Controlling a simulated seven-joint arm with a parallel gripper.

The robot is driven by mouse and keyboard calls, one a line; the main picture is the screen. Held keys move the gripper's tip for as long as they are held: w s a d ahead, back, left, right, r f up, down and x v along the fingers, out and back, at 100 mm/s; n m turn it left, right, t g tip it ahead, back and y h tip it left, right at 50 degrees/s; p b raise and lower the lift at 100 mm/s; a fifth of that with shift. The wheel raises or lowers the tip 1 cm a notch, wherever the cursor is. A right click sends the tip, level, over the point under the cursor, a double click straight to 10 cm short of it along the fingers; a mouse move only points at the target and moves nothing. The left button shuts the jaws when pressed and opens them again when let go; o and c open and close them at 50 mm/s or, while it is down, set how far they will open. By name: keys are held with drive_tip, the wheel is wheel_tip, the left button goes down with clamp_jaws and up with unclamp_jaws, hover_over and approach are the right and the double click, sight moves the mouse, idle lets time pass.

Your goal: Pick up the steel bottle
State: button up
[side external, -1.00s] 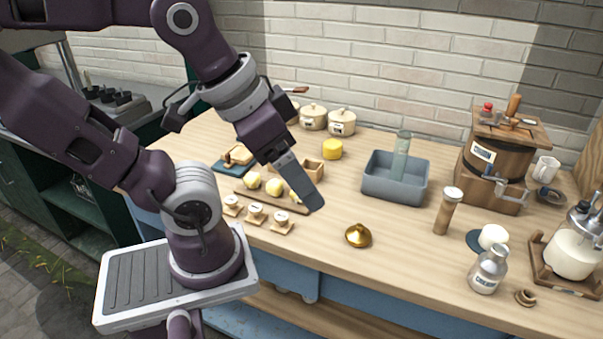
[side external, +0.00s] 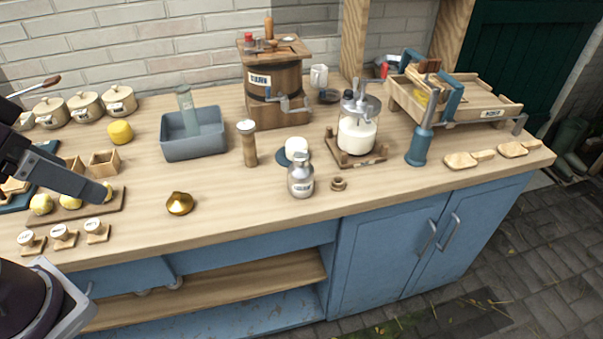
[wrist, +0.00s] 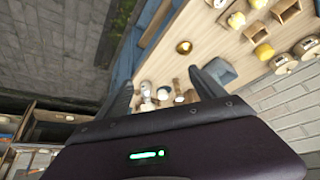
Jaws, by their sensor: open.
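The steel bottle (side external: 300,177) stands upright near the front edge of the counter, a silvery body with a label and a narrow neck. My gripper (side external: 106,192) is at the left in the side external view, over the board of yellow balls and well to the left of the bottle. In the wrist view my gripper (wrist: 158,78) shows two dark fingers spread apart with nothing held between them. A small silvery shape, likely the steel bottle (wrist: 147,90), shows between the fingers, far off.
A brass funnel-like piece (side external: 180,204) lies between my gripper and the bottle. A white lump on a dark plate (side external: 281,157), a wooden cylinder (side external: 248,145), a small wooden ring (side external: 338,184) and a glass churn (side external: 357,125) stand near the bottle. A grey bin (side external: 195,150) is behind.

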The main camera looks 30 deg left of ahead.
drive_tip(key=shift+c, duration=0.3)
drive_tip(key=w+a+f+m+t, duration=0.2)
drive_tip(key=w, duration=1.4)
drive_tip(key=m+t+h, duration=0.3)
drive_tip(key=m+h, duration=0.1)
hover_over(291, 176)
drive_tip(key=s+a, duration=0.2)
drive_tip(key=a, duration=0.4)
wheel_tip(291, 176, down, 14)
drive_tip(key=d+f+h, duration=0.1)
drive_tip(key=f, duration=0.1)
drive_tip(key=d+f, duration=0.1)
drive_tip(key=d+f+t+h, duration=0.1)
drive_tip(key=f, duration=0.1)
drive_tip(key=shift+s+d+f+h, duration=0.3)
drive_tip(key=shift+s+d+f, duration=0.05)
drive_tip(key=shift+d, duration=0.05)
drive_tip(key=shift+w+d+f, duration=0.15)
drive_tip(key=shift+w+d, duration=0.05)
drive_tip(key=x, duration=0.6)
drive_tip(key=shift+d+f, duration=0.15)
drive_tip(key=shift+f, duration=0.25)
drive_tip(key=c, duration=1.6)
clamp_jaws()
